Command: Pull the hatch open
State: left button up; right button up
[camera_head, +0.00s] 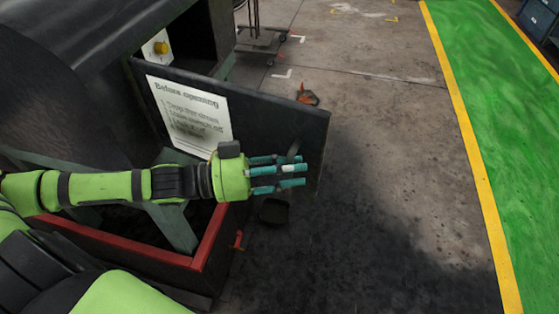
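The hatch (262,118) is a dark flat panel with a white "Before opening" notice (190,114). It sticks out to the right from the dark drum (70,90), standing swung away from it. A slim dark bar, perhaps its handle, shows faintly on the panel just above my fingers. My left gripper (290,172) is in front of the panel's lower right part. Its teal fingers are straight and spread, with nothing seen between them. Whether they touch the panel cannot be told. My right gripper is not in view.
A red-edged frame (212,238) lies below my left arm, with a dark tray-like object (274,211) on the floor beside it. A small orange-red object (307,95) lies beyond the panel. A wheeled trolley (262,38) stands behind. The floor to the right is clear.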

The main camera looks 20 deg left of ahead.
pick_arm(q)
jog(key=v, duration=1.2)
dwell(0.3)
dwell(0.4)
